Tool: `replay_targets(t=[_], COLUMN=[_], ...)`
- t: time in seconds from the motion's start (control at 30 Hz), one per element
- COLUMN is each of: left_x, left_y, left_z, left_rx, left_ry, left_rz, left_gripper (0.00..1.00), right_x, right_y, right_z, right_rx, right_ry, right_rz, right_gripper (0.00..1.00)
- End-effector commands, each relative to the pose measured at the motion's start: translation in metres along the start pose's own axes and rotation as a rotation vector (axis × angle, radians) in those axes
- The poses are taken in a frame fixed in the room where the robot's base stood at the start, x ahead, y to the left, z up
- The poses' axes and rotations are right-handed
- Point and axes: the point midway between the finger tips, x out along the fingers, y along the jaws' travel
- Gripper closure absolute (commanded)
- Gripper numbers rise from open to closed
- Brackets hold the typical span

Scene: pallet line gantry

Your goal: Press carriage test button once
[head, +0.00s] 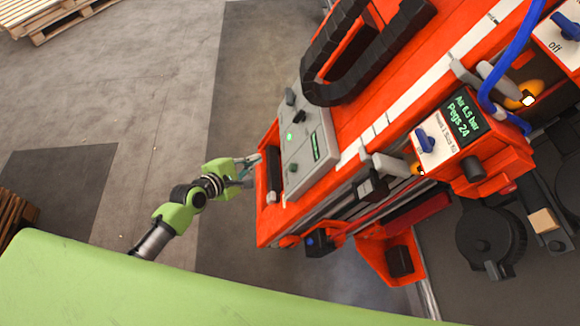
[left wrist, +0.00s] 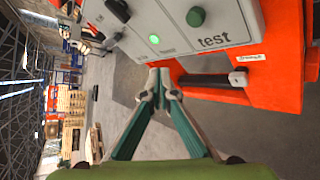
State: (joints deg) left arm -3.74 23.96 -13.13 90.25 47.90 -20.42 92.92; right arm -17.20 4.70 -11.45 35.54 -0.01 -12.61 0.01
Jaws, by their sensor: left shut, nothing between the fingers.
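A grey control box (head: 307,140) is on the end of the orange gantry. In the left wrist view, the control box (left wrist: 175,25) carries a round dark green button (left wrist: 195,17) beside the printed word "test" (left wrist: 213,40), and a lit green lamp (left wrist: 154,39). My left gripper (head: 250,171) is just left of the box in the head view, apart from the button as far as I can see. In the left wrist view, its fingertips (left wrist: 158,76) meet with nothing between them, below the box's edge in the picture. My right gripper is not in view.
A black handle (head: 273,168) on the orange frame lies between my left gripper and the box. A black cable chain (head: 325,90) arches above the box. A second panel (head: 448,132) with a blue switch is at right.

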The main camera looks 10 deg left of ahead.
Motion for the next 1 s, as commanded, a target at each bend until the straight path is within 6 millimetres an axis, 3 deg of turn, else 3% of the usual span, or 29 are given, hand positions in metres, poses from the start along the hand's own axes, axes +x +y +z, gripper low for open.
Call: replay_targets(t=[0.5,1.0], left_x=[0.047,0.057], left_y=[-0.035,-0.042], left_z=[0.034,0.042], left_rx=[-0.002,0.001], left_ry=[0.000,0.000], left_rz=[0.000,0.000], left_gripper=[1.00,1.00], right_x=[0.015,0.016], right_y=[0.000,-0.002], right_z=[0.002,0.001], right_rx=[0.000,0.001], right_ry=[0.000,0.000], right_rz=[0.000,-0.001], right_gripper=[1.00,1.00])
